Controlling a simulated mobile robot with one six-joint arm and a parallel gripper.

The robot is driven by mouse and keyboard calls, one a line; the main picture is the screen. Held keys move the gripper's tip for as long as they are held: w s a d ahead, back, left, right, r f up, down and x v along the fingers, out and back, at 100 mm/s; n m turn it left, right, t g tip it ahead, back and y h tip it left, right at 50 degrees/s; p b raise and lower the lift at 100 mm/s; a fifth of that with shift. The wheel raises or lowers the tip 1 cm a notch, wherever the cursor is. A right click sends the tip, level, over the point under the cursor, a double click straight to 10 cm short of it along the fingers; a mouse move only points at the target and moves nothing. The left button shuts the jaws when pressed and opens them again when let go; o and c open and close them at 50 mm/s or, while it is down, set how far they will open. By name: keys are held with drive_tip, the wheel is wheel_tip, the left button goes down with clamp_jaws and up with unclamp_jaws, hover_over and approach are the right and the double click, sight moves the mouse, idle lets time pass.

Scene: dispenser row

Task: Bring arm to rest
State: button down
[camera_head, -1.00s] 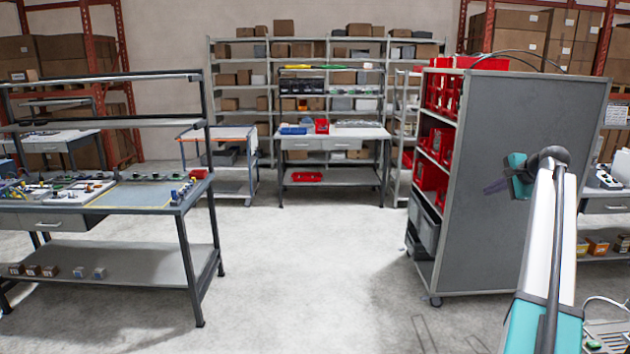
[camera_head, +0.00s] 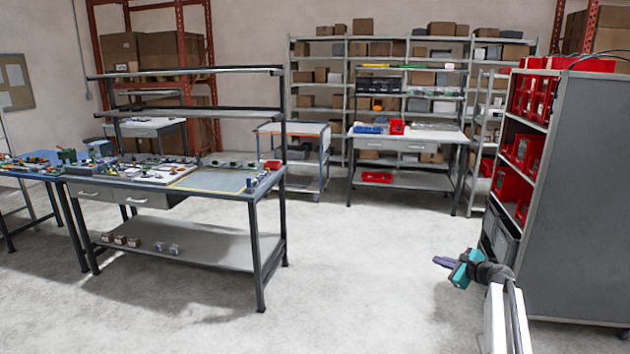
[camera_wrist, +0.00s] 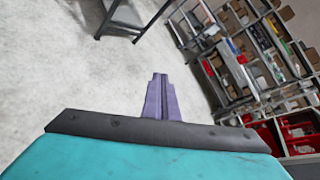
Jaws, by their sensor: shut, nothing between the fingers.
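My gripper (camera_head: 441,262) is at the lower right of the head view, in front of the grey cabinet with red bins. Its purple fingers point left over open floor and hold nothing. In the wrist view the fingers (camera_wrist: 158,82) are together, with bare concrete floor and shelving beyond them. My arm comes up from the bottom right edge of the head view, and most of it is out of the picture.
A workbench (camera_head: 215,185) with small parts stands at left. A grey cabinet (camera_head: 580,190) with red bins stands at right, close to my arm. A table (camera_head: 425,134) and shelving are at the back. The floor (camera_head: 350,270) between is clear.

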drive_tip(key=s+a+f+m+t+h+b, duration=0.1)
drive_tip(key=s+a+f+m, duration=0.1)
drive_tip(key=a+f+m, duration=0.5)
drive_tip(key=s+a+f+m+h, duration=0.1)
drive_tip(key=s+a+f+m, duration=0.15)
drive_tip(key=a+f, duration=0.8)
drive_tip(key=s+a+f+m+g+h+b, duration=0.1)
drive_tip(key=s+a+f+m+g+h, duration=0.1)
drive_tip(key=s+f+m, duration=0.7)
drive_tip(key=s+a+f+m+g+h, duration=0.15)
drive_tip(key=s+f+m, duration=0.4)
drive_tip(key=f, duration=0.65)
drive_tip(key=s+f+m+g+h, duration=0.1)
drive_tip(key=s+f+m+g, duration=0.4)
drive_tip(key=s, duration=0.8)
drive_tip(key=s+f+m+g+h, duration=0.25)
drive_tip(key=s+f+m, duration=0.4)
drive_tip(key=s, duration=0.65)
drive_tip(key=s+a+r+m+g+y, duration=0.1)
drive_tip(key=s+a+m+g+y, duration=0.1)
drive_tip(key=s+m, duration=0.4)
drive_tip(key=s+a+r+m+g+y, duration=0.1)
drive_tip(key=s+a+m+g, duration=0.3)
drive_tip(key=s, duration=0.9)
drive_tip(key=m+g+y, duration=0.1)
drive_tip(key=m+g, duration=0.1)
drive_tip(key=shift+a+r+g, duration=0.15)
drive_tip(key=shift+r+g, duration=0.15)
drive_tip(key=shift+r, duration=0.05)
